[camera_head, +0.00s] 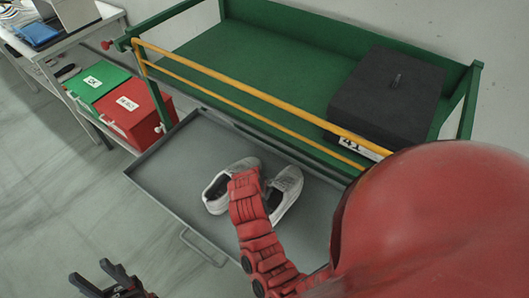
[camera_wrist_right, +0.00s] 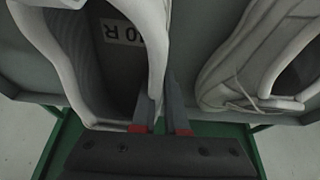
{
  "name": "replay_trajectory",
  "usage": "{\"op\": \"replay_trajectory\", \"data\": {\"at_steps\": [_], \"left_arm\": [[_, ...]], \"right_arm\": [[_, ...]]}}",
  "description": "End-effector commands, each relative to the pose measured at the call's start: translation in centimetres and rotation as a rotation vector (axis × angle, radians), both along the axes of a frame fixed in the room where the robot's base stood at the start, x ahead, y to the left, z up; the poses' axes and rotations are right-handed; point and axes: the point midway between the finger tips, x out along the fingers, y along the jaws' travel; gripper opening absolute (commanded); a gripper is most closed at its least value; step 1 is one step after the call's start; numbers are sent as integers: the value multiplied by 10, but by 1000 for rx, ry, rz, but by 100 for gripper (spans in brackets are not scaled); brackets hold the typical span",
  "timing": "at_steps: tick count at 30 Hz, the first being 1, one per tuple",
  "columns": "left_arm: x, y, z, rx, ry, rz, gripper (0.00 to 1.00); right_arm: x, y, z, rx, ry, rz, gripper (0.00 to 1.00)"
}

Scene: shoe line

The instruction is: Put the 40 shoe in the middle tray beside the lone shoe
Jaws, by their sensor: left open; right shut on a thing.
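Two light grey shoes show close together over the grey middle tray (camera_head: 165,165) in the head view, a left one (camera_head: 214,203) and a right one (camera_head: 290,180). My right arm hides part of both. In the right wrist view my right gripper (camera_wrist_right: 167,118) is shut on the side wall of the shoe marked 40 R (camera_wrist_right: 97,75), one finger inside its opening. The other shoe (camera_wrist_right: 232,85) is beside it, apart from the fingers. I cannot tell which head-view shoe is held, or whether it touches the tray. My left gripper (camera_head: 106,281) is open and empty, left of the tray.
A green bench (camera_head: 240,60) with a yellow rail (camera_head: 245,92) stands behind the tray and carries a black box (camera_head: 385,95). A green box (camera_head: 97,82) and a red box (camera_head: 135,112) stand at the left. The tray's left part is bare.

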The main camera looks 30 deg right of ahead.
Motion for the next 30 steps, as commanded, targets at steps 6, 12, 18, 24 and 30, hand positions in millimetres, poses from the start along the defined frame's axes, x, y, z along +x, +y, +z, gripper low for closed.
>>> {"op": "replay_trajectory", "data": {"at_steps": [6,12,18,24,30], "left_arm": [[0,0,17,0,0,0,50],[0,0,16,0,0,0,50],[0,0,11,0,0,0,50],[0,0,12,0,0,0,50],[0,0,12,0,0,0,50]], "right_arm": [[-2,-1,-22,-1,6,0,0],[-1,0,-28,-1,1,1,0],[-1,0,-32,-1,1,1,0],[-1,0,-30,1,1,1,41],[-1,0,-30,0,2,1,41]]}}
